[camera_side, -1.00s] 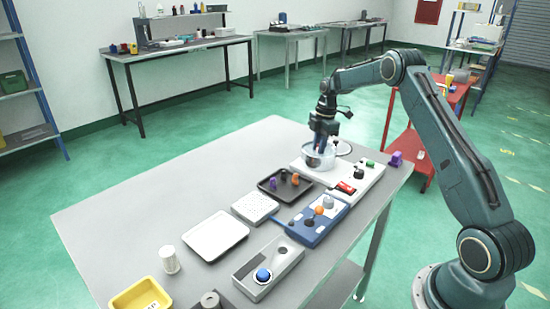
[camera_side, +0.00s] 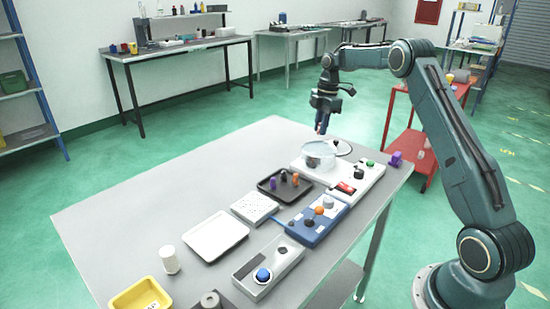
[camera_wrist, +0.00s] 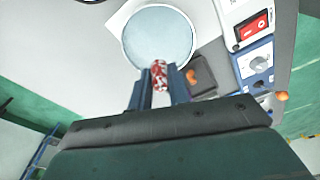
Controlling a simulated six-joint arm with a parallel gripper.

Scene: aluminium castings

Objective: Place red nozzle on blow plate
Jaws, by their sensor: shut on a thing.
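My gripper (camera_side: 322,128) is raised above and slightly behind the clear round bowl (camera_side: 318,153) on the white unit. In the wrist view my gripper (camera_wrist: 160,88) has its two blue-grey fingers shut on the red nozzle (camera_wrist: 160,73), which is speckled with white. Below it the bowl (camera_wrist: 158,30) holds pale blue liquid. The small white plate with holes (camera_side: 255,207), which looks like the blow plate, lies flat on the table left of the blue unit, well apart from my gripper. Nothing rests on it.
A dark tray (camera_side: 268,192) with purple, black and orange pieces stands between bowl and perforated plate. Nearby are the blue unit (camera_side: 303,235) with knobs, a white tray (camera_side: 212,240), a grey box with a blue button (camera_side: 262,274) and a yellow bin (camera_side: 140,295). The table's left side is clear.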

